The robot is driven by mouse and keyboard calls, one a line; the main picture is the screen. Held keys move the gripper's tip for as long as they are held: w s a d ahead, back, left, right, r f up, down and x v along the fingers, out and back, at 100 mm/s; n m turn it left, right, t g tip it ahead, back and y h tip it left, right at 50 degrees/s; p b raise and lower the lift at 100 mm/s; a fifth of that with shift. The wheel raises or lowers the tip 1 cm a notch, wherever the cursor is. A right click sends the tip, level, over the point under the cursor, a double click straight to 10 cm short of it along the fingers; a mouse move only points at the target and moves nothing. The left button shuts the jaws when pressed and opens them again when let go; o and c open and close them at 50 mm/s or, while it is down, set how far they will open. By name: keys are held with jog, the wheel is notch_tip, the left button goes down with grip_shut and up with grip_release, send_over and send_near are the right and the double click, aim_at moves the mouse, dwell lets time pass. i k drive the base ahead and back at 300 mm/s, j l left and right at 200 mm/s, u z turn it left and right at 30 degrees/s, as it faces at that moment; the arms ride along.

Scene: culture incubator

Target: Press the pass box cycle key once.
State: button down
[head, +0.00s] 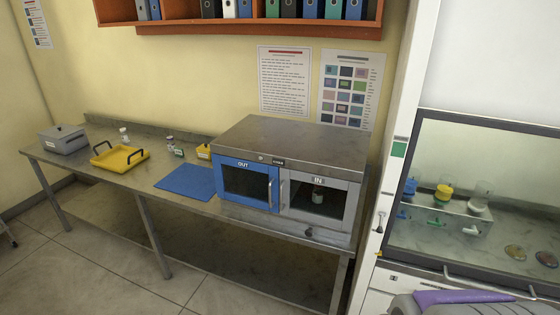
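The pass box (290,138) is a steel cabinet on the bench. Its blue left door (233,201) is marked OUT and its grey right door (340,221) is marked IN; both look closed. A small round button (262,158) sits on the front's top edge, beside a dark label (278,162) too small to read. A small dark round part (309,232) is on the panel below the IN door. I cannot tell for certain which is the cycle key. A small container (318,196) shows through the IN window. My gripper is not in view.
The steel bench (130,192) carries a grey box (63,140), a yellow tray (119,158), a blue mat (187,181) and small bottles. A glass-fronted cabinet (470,258) stands right of the bench. Orange shelves (240,27) hang above. The floor in front is clear.

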aim_at(276, 162)
jog(key=i+j+z, duration=0.15)
jog(key=i, duration=0.25)
jog(key=j+z, duration=0.4)
jog(key=j, duration=1.45)
jog(key=k+j, duration=0.15)
jog(key=j+z, duration=0.05)
jog(key=j, duration=0.05)
